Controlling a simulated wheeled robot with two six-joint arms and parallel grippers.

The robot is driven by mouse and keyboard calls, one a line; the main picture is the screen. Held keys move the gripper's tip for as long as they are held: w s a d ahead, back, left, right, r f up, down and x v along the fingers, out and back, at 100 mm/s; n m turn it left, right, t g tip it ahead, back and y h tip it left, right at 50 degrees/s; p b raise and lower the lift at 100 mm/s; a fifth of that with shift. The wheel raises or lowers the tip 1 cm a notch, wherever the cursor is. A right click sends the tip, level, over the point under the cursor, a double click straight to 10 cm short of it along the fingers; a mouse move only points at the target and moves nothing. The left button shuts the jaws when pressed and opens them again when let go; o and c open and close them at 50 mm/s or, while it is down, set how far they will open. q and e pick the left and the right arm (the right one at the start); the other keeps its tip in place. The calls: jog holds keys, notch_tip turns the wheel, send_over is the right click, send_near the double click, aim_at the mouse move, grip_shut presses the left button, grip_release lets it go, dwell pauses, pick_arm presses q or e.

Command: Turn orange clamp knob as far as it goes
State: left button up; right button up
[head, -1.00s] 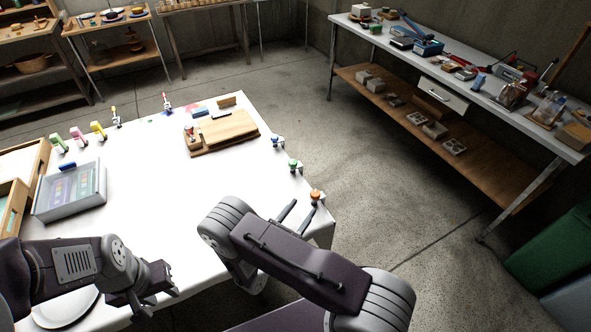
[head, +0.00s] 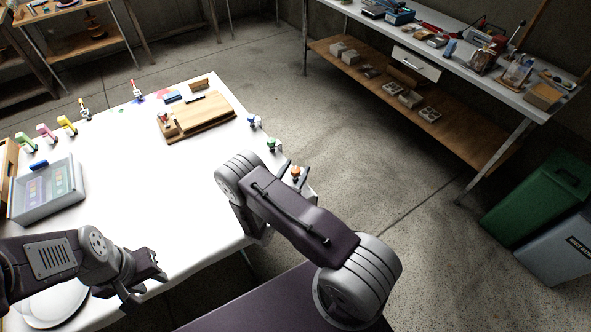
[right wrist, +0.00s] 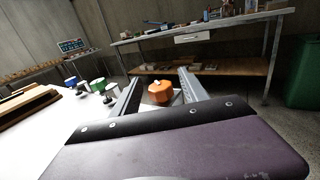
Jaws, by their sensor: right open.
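The orange clamp knob (head: 296,172) sits at the right edge of the white table, partly hidden by my right gripper in the head view. In the right wrist view the knob (right wrist: 160,94) is a faceted orange piece between the two fingers. My right gripper (right wrist: 157,82) is open, one finger on each side of the knob, with gaps showing on both sides. It also shows in the head view (head: 292,174), where its fingers are small and partly hidden. My left gripper (head: 147,286) is empty and looks open over the table's front edge, away from the knob.
Green (head: 272,145) and blue (head: 253,120) clamps line the same table edge (head: 243,112). A wooden board (head: 205,115) and a clear-sided tray (head: 48,190) stand on the table. A workbench (head: 470,75) is beyond open floor; a green bin (head: 540,195) is at right.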

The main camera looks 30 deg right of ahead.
grip_shut()
jog(key=shift+f+m+g+h+b, duration=0.15)
jog(key=shift+m+g+h+b, duration=0.3)
jog(key=shift+g+b, duration=0.3)
jog(key=m+g+b, duration=0.2)
jog(key=g+b, duration=0.1)
jog(key=g, duration=0.1)
jog(key=m+g+h+b, duration=0.1)
jog(key=m+g+b, duration=0.2)
jog(key=g+b, duration=0.1)
jog(key=m+g+h+b, duration=0.1)
jog(key=m+g+b, duration=0.2)
jog(key=g+b, duration=0.1)
jog(key=shift+f, duration=0.25)
jog(key=shift+r+m+g+b, duration=0.15)
jog(key=shift+m+g+b, duration=0.6)
jog(key=shift+g+b, duration=0.3)
jog(key=shift+r+g+y, duration=0.15)
jog(key=shift+g+y, duration=0.1)
jog(key=shift+g, duration=0.15)
jog(key=shift+m, duration=0.3)
grip_release()
jog(key=shift+r, duration=0.1)
